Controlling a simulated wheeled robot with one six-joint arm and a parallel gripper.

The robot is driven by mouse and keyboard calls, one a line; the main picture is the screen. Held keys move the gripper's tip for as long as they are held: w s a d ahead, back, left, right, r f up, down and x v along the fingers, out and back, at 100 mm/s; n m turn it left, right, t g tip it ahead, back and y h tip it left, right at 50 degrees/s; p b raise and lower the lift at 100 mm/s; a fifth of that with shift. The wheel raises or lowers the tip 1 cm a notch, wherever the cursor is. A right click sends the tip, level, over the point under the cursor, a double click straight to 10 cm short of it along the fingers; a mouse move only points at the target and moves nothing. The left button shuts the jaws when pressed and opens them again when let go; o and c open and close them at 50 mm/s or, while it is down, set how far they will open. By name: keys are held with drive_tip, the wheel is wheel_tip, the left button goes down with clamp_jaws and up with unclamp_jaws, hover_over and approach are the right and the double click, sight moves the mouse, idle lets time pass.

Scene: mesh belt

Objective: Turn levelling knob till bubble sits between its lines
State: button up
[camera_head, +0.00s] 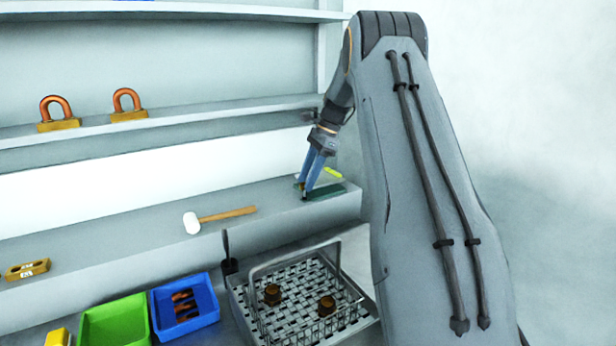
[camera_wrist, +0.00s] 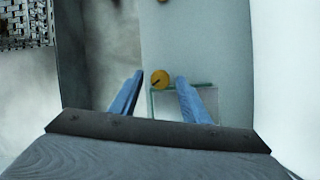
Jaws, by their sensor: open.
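My gripper (camera_head: 309,192) points down at the right end of the grey ledge (camera_head: 150,232), over a dark green plate (camera_head: 328,191). Its blue fingers are open. A pale rectangle with a greenish glassy edge (camera_wrist: 152,104) lies partly behind the right finger. A small yellow-green strip (camera_head: 333,172) sits just behind the plate. No bubble or lines can be made out.
A white-headed mallet (camera_head: 207,219) and a brass block (camera_head: 27,268) lie on the ledge to the left. Two copper-looped brass pieces (camera_head: 129,104) stand on the upper shelf. Below are a green bin (camera_head: 115,322), a blue bin (camera_head: 207,291) and a mesh basket (camera_head: 283,300).

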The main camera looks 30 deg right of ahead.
drive_tip(key=c, duration=1)
drive_tip(key=n, duration=0.1)
drive_tip(key=n+g, duration=0.1)
drive_tip(key=n, duration=0.1)
drive_tip(key=shift+w+f+b, duration=0.1)
drive_tip(key=shift+w+b, duration=0.15)
drive_tip(key=shift+b, duration=0.05)
drive_tip(key=shift+n+g, duration=0.4)
drive_tip(key=shift+n, duration=0.4)
drive_tip(key=o, duration=1)
